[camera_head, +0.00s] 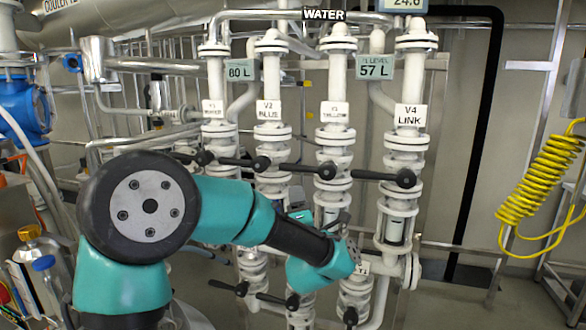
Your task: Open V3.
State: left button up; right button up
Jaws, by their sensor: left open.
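The V3 valve is on the third white pipe from the left, below the label plate (335,112) whose lower word reads like YELLOW; the number is too small to read. Its black handle (305,169) lies roughly level, pointing left from the hub on the pipe. My left gripper (346,230) is below this handle, in front of the lower part of the V3 pipe, and apart from the handle. It is small and partly hidden by its own wrist, and appears empty. My left forearm hides parts of the lower pipes. My right gripper is out of view.
The V2 handle (240,161) and V4 handle (378,176) flank V3, both level and pointing left. Lower black handles (271,298) sit below my left wrist. A yellow coiled hose (545,180) hangs at right. Level displays read 80 L (240,70) and 57 L (374,67).

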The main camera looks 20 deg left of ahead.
aim_at(293, 167)
pick_arm(q)
jog(key=x, duration=1.1)
jog(key=shift+w+a, duration=0.1)
grip_shut()
